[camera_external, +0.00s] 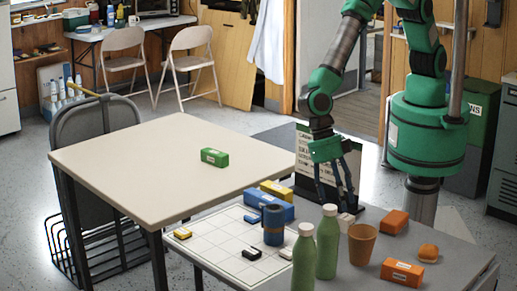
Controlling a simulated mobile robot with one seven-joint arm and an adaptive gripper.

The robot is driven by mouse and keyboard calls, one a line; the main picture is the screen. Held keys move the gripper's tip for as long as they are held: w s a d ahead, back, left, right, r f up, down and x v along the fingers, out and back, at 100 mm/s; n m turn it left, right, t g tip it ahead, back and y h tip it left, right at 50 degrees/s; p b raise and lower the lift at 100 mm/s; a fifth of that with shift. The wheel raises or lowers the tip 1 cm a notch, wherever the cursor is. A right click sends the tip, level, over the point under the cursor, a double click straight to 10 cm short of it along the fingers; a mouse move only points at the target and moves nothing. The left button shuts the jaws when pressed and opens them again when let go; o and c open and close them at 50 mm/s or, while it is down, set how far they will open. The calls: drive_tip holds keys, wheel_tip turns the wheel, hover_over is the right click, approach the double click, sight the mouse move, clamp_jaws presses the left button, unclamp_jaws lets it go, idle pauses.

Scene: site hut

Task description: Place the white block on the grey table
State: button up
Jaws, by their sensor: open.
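A small white block (345,222) is on the grey table (455,262), near its back edge. My gripper (337,207) points down just above and behind the white block. Its dark fingers are spread and hold nothing that I can see. I cannot tell whether a fingertip touches the block.
Two green bottles (327,243), an orange-brown cup (362,244) and several orange items (402,272) stand near the block. A white gridded board (215,248) bears a blue mug (273,225) and small blocks. A cream table (130,165) holds a green block (214,158).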

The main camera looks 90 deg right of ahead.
drive_tip(key=p+v, duration=0.1)
drive_tip(key=v, duration=0.7)
drive_tip(key=shift+w+d+r, duration=0.1)
drive_tip(key=shift+r, duration=0.1)
idle(0.7)
